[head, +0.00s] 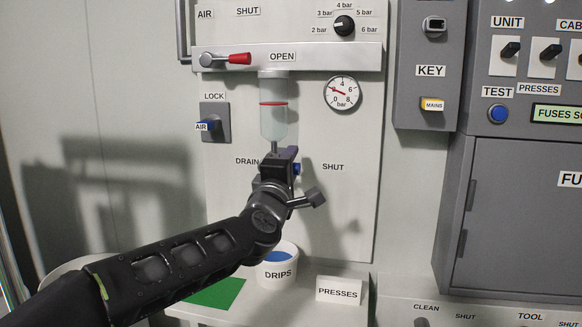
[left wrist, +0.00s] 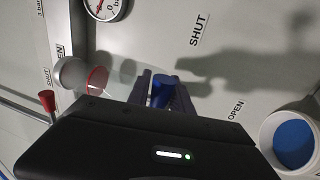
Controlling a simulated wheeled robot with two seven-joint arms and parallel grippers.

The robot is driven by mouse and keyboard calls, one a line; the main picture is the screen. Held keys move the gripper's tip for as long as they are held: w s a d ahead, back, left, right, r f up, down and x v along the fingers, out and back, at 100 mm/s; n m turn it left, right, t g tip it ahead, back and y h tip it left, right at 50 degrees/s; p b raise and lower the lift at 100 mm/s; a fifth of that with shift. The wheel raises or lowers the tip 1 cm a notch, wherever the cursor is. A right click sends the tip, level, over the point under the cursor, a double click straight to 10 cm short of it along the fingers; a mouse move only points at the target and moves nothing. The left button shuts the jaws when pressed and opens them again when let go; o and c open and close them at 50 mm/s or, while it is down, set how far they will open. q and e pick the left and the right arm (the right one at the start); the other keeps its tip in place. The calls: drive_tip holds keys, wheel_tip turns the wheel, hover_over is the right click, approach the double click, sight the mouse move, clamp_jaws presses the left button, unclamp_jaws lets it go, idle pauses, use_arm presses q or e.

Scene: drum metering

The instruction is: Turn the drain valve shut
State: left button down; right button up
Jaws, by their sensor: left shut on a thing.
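The clear filter bowl (head: 273,121) with a red ring hangs under the regulator bar, and the drain stem shows at its foot. The drain valve's blue handle (head: 297,169) pokes out at the right of my left gripper (head: 285,160), on the side of the SHUT label (head: 333,167). In the left wrist view the blue handle (left wrist: 160,92) lies between the fingers of my left gripper (left wrist: 170,95), which is shut on it. My gripper and wrist hide most of the valve in the head view. My right gripper is not in view.
A white DRIPS cup (head: 279,273) with blue inside stands on the shelf below, beside a green mat (head: 216,293) and a PRESSES sign (head: 339,290). Above are a red lever (head: 238,58) and a gauge (head: 343,93). An AIR lock (head: 213,123) is at left.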

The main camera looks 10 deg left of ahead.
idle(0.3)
use_arm(q)
drive_tip(key=c, duration=1.1)
unclamp_jaws()
drive_tip(key=shift+c, duration=0.2)
drive_tip(key=b+v, duration=0.1)
drive_tip(key=v, duration=0.6)
drive_tip(key=shift+s, duration=0.45)
drive_tip(key=shift+f, duration=0.1)
